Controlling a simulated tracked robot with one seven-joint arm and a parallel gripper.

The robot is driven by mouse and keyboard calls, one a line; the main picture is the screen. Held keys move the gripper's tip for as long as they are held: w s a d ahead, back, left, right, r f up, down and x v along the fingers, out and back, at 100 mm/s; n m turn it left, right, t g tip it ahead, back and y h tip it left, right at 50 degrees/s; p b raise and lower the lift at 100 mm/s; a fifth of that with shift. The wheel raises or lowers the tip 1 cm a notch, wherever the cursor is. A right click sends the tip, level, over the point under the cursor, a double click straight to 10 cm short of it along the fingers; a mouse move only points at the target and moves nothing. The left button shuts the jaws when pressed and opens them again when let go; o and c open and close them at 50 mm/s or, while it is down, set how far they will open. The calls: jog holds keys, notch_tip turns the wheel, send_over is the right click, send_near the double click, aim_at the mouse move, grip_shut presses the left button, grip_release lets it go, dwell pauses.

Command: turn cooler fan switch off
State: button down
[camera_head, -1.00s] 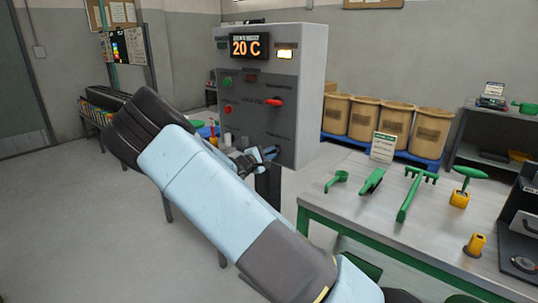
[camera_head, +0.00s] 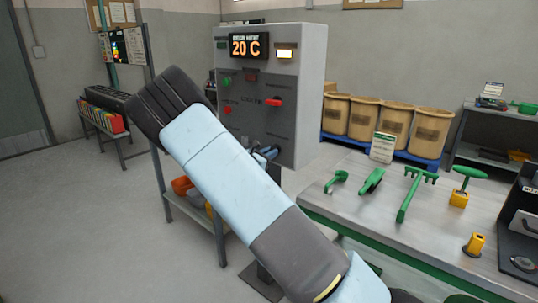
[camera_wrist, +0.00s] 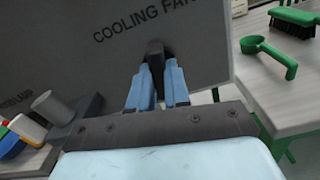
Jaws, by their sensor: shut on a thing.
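The grey control panel (camera_head: 312,90) stands in the middle of the head view. In the wrist view its face (camera_wrist: 110,60) carries the lettering "COOLING FAN". A small black switch (camera_wrist: 155,50) sticks out just below that lettering. My gripper (camera_wrist: 158,75) is shut on the switch, with one blue finger on each side of it. In the head view my gripper (camera_head: 265,155) shows at the lower part of the panel, partly hidden behind my arm. The switch cannot be made out there.
A red handle (camera_head: 274,102) sits higher on the panel, under a "20 C" display (camera_head: 249,46). A workbench (camera_head: 340,205) with green tools stands at right. A grey cylinder (camera_wrist: 52,108) is left of my gripper in the wrist view. Open floor (camera_head: 80,220) lies at left.

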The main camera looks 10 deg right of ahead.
jog(key=shift+s+d+f+n, duration=0.1)
jog(key=shift+f+n, duration=0.05)
jog(key=shift+n, duration=0.4)
jog(key=shift+s+d+f+n, duration=0.1)
jog(key=shift+n, duration=0.45)
jog(key=c, duration=1.4)
grip_release()
jog(key=shift+w, duration=0.1)
jog(key=o, duration=0.3)
jog(key=shift+w+a+r, duration=0.1)
jog(key=shift+r, duration=0.05)
jog(key=shift+a, duration=0.1)
jog(key=v, duration=1.3)
jog(key=shift+s+a, duration=0.25)
